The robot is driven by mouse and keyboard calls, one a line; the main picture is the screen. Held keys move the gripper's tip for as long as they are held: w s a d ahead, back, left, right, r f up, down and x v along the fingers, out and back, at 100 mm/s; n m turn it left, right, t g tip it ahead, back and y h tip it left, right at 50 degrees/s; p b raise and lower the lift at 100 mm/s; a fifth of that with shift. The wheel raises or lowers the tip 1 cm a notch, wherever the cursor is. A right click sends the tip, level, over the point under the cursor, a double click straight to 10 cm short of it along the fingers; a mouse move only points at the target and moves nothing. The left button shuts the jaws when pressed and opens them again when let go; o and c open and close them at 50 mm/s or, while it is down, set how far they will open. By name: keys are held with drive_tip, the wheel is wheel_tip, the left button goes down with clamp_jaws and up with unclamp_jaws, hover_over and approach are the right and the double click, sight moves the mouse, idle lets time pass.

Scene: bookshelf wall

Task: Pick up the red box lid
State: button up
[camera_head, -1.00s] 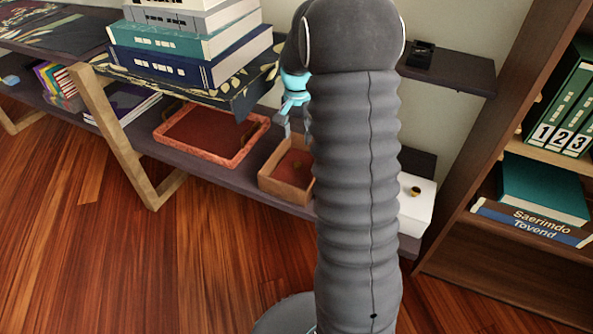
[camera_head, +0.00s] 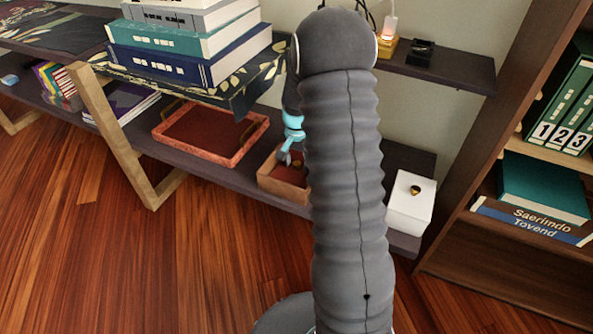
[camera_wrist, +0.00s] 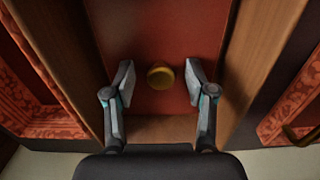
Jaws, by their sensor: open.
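The red box lid (camera_wrist: 160,40) is a flat red panel with a round gold knob (camera_wrist: 160,76). It lies between the walls of a brown wooden box (camera_wrist: 262,60) on the low shelf. In the head view the lid (camera_head: 283,170) shows only partly, behind my arm and gripper. My gripper (camera_head: 287,154) points down over the box. In the wrist view my gripper (camera_wrist: 159,77) is open, with one finger on each side of the knob and a gap to it on both sides. I cannot tell the exact height of the fingertips over the lid.
A red tray (camera_head: 232,161) with handles stands left of the box. A white box (camera_head: 411,203) with a dark gold knob stands to the right. Stacked books (camera_head: 190,45) sit on the upper shelf (camera_head: 205,92), whose edge is close to my arm. A wooden leg (camera_head: 120,140) stands front left.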

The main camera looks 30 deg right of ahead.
clamp_jaws()
idle(0.3)
